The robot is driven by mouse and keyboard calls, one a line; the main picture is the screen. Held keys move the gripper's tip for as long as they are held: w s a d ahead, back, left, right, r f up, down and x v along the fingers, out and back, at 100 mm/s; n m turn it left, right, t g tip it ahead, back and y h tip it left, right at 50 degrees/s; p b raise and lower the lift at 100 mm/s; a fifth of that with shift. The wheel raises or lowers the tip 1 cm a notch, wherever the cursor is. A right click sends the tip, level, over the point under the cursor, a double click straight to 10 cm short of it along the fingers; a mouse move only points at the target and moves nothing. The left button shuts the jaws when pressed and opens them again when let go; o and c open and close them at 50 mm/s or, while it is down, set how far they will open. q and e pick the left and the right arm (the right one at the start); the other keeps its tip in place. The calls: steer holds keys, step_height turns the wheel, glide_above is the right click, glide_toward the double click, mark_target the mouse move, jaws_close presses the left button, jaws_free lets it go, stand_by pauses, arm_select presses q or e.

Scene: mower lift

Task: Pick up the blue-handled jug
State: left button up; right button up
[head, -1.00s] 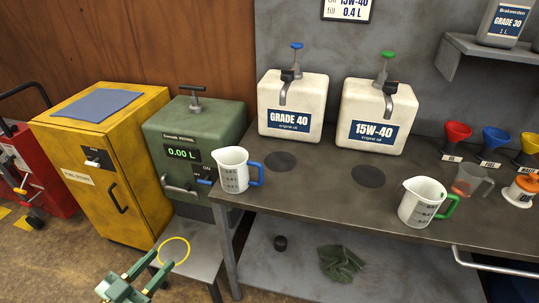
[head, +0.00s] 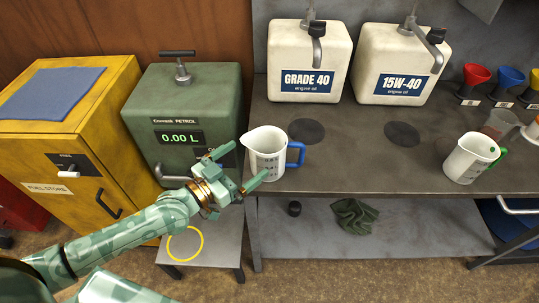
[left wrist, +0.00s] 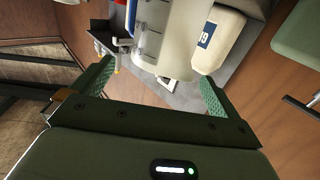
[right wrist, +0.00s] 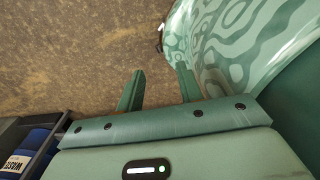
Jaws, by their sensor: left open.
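The blue-handled jug (head: 266,163) is white with measuring marks and stands upright at the left front edge of the bench. Its blue handle (head: 300,154) points right. My left gripper (head: 248,160) is open at the jug's left side, its fingers pointing toward the jug.
A green petrol dispenser (head: 185,110) stands left of the jug, close to my left arm. A green-handled jug (head: 470,158) is further right on the bench (head: 350,165). White GRADE 40 (head: 308,55) and 15W-40 (head: 400,65) oil containers stand behind. Bench between the jugs is clear.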

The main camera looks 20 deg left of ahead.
mark_target(254, 154)
arm_select(q)
steer(key=x, duration=0.4)
steer(key=shift+r, duration=0.1)
steer(key=shift+w+d, duration=0.25)
steer(key=x, duration=0.1)
steer(key=b+x, duration=0.1)
steer(key=x, duration=0.1)
steer(key=shift+w+a+f, duration=0.1)
steer(key=shift+w+f, duration=0.2)
steer(key=shift+w, duration=0.2)
steer(key=shift+w+d, duration=0.25)
steer(key=shift+w, duration=0.05)
steer(key=shift+w+d, duration=0.1)
steer(key=shift+r, duration=0.1)
steer(key=shift+c, duration=0.3)
steer(key=c, duration=0.8)
